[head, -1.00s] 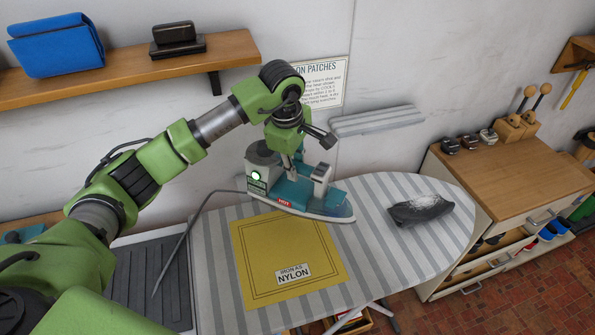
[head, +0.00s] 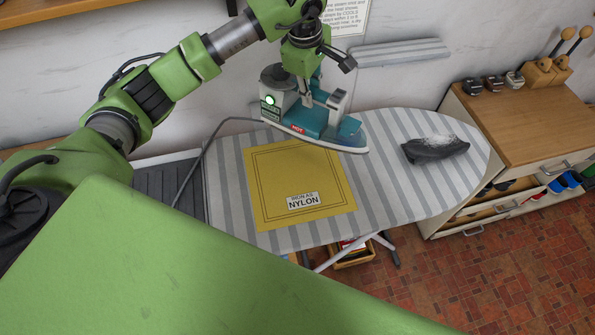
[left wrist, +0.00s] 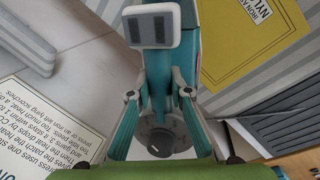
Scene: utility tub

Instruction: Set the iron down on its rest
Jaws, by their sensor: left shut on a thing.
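The teal and white iron (head: 316,127) has a green light and a red HOT label. My left gripper (head: 309,95) is shut on its handle. The iron is roughly level, at the far edge of the striped ironing board (head: 395,195), by the yellow cloth marked NYLON (head: 275,185); any gap beneath is hard to judge. In the left wrist view the iron (left wrist: 158,75) lies between my fingers. A dark ribbed panel (head: 165,187), possibly the rest, lies left of the board, also in the left wrist view (left wrist: 290,125). My right gripper is not in view.
The iron's cord (head: 208,150) runs left and down past the ribbed panel. A dark, white-dusted piece (head: 436,148) lies on the board's right part. A wooden-topped cabinet (head: 530,115) with open drawers stands at right. A wall sign (head: 347,14) is behind my arm.

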